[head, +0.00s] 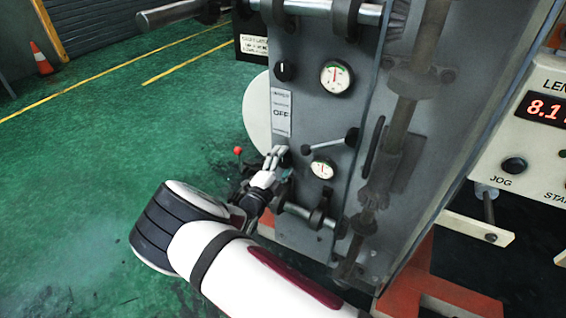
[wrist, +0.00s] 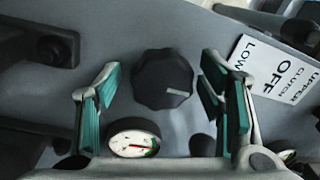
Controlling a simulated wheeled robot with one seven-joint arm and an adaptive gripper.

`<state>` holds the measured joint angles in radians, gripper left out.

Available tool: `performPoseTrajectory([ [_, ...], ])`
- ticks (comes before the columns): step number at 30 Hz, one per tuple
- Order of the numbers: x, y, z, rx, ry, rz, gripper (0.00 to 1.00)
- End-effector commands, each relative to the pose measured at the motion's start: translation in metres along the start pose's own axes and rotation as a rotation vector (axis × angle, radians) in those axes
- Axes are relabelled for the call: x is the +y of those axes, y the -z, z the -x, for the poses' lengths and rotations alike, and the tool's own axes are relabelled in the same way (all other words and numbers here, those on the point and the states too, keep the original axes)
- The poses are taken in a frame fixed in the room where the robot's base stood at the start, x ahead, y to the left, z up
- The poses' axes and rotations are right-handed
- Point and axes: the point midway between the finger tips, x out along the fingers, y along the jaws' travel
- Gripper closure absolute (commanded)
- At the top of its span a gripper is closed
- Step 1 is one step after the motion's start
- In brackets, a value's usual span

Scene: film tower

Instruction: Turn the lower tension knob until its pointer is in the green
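In the wrist view the lower tension knob (wrist: 155,88) is a black, lobed knob with a pale index line toward the right. My gripper (wrist: 161,72) is open, with one green-padded finger on each side of the knob and visible gaps to it. The lower gauge (wrist: 133,142) is below the knob, partly cut by my gripper; it has red and green marks, but I cannot tell its pointer's exact place. In the head view my gripper (head: 280,154) is at the panel, hiding the knob, just left of the lower gauge (head: 322,170).
The grey panel (head: 310,110) also carries an upper knob (head: 285,71), an upper gauge (head: 336,77), and an OFF label (head: 281,111). A black-ended lever (head: 330,143) juts out just above the lower gauge. Rollers stick out above and below. Green floor (head: 110,130) is clear at left.

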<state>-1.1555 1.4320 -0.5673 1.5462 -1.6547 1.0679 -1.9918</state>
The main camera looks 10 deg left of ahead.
Motion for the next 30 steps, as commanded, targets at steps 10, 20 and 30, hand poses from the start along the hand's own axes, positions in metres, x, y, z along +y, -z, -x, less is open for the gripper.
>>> performPoseTrajectory([
  [10, -0.001, -0.002, 0.016, -0.003, 0.001, 0.000, 0.38],
  [20, -0.001, -0.001, 0.082, -0.004, 0.000, -0.001, 0.38],
  [30, 0.000, 0.000, 0.118, 0.000, 0.000, 0.000, 0.38],
])
